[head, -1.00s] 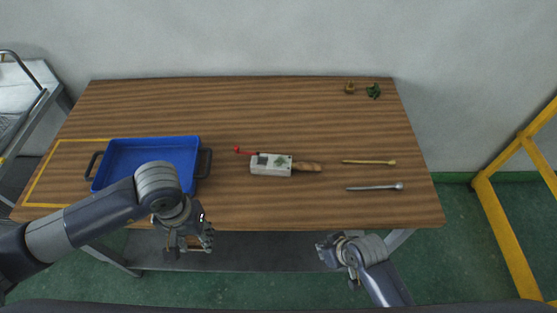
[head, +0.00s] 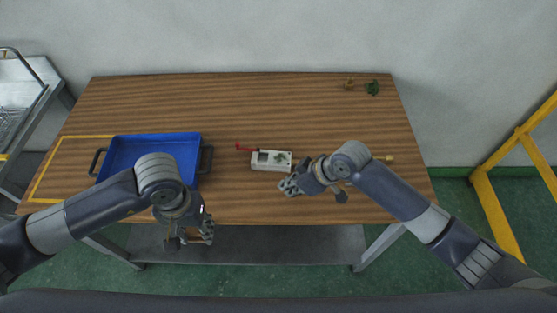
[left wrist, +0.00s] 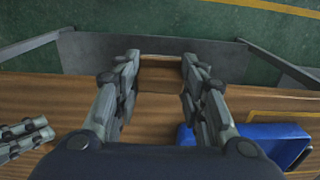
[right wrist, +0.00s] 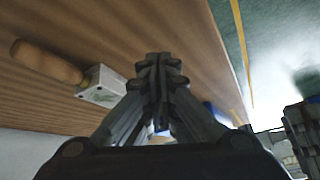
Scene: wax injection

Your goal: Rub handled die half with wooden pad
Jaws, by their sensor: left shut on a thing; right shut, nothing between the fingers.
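The handled die half (head: 284,161) is a pale grey block with a green pattern, lying on the table near its middle. Its wooden handle is largely hidden behind my right arm in the head view, but shows in the right wrist view (right wrist: 47,62), where the block (right wrist: 102,87) is beside it. My right gripper (head: 288,188) is shut and empty, just in front of the block's right end. My left gripper (head: 207,236) is shut on a flat wooden piece, apparently the wooden pad (left wrist: 160,76), in front of the table's front edge.
A blue tray (head: 112,158) with dark handles stands on the left. A small brown thing (head: 349,84) and a green one (head: 372,88) stand at the back right.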

